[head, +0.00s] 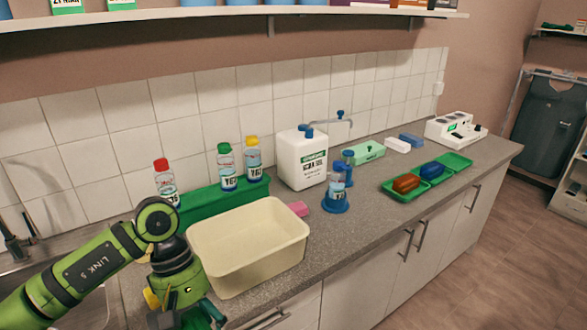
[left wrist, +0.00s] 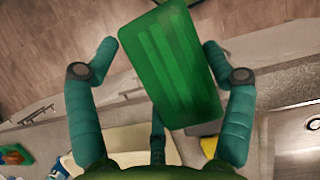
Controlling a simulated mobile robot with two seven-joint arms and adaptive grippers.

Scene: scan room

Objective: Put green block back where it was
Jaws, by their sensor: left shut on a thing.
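My left gripper (left wrist: 160,48) is shut on a green block (left wrist: 168,65), a flat rectangular piece with lengthwise stripes. The block sits tilted between the two teal fingers in the left wrist view. In the head view my left gripper (head: 192,310) is at the bottom edge, at the counter's front left, just left of the cream tub (head: 250,283). The block cannot be made out clearly there. My right gripper is in neither view.
A green rack (head: 200,205) stands behind the tub with capped bottles near it. A white jug (head: 301,165), a blue stand (head: 337,195) and a green tray (head: 457,161) stand farther right. The sink (head: 90,311) is at left. Some counter front is bare.

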